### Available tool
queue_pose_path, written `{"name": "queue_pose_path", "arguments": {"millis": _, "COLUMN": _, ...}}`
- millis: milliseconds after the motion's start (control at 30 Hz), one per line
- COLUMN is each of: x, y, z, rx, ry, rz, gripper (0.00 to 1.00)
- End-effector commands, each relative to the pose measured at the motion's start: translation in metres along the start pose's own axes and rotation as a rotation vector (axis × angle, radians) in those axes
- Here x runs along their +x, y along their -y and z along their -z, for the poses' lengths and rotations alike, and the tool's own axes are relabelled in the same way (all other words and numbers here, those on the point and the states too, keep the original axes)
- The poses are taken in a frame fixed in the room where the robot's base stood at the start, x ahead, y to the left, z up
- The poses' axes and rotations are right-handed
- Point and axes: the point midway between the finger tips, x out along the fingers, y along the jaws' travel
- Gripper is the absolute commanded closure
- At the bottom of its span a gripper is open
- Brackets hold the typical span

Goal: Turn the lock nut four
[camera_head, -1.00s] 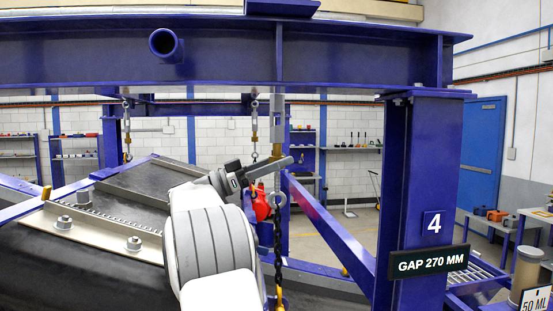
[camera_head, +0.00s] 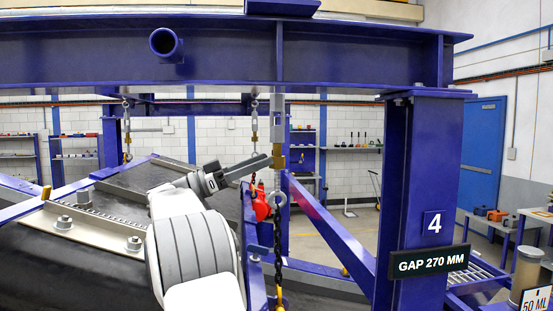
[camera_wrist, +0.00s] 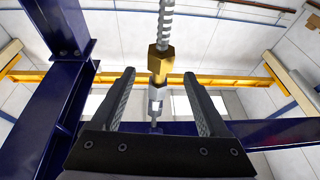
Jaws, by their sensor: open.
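The lock nut is a brass hex nut (camera_wrist: 160,60) on a vertical hanger rod. In the wrist view a threaded steel rod (camera_wrist: 166,22) runs above it and a silver fitting (camera_wrist: 156,94) below it. In the head view the brass nut (camera_head: 279,161) hangs below the grey link, left of the post marked 4 (camera_head: 434,226). My gripper (camera_wrist: 159,73) is open and empty, one finger on each side of the nut's line, with visible gaps. In the head view my gripper (camera_head: 266,159) points right and slightly up, its tips just left of the rod.
A blue cross beam (camera_head: 350,60) spans above. A red hook block (camera_head: 261,205) and a dark chain (camera_head: 278,235) hang close to my gripper. The bolted conveyor cover (camera_head: 110,235) lies left. Open space shows between the rod and the post.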

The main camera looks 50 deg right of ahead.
Motion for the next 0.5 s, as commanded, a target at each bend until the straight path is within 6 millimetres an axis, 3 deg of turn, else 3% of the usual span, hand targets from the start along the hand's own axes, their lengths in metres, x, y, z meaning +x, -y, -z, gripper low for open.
{"name": "queue_pose_path", "arguments": {"millis": 500, "x": -0.031, "y": 0.0, "z": 0.011, "rx": 0.001, "ry": 0.0, "rz": -0.001, "gripper": 0.22}}
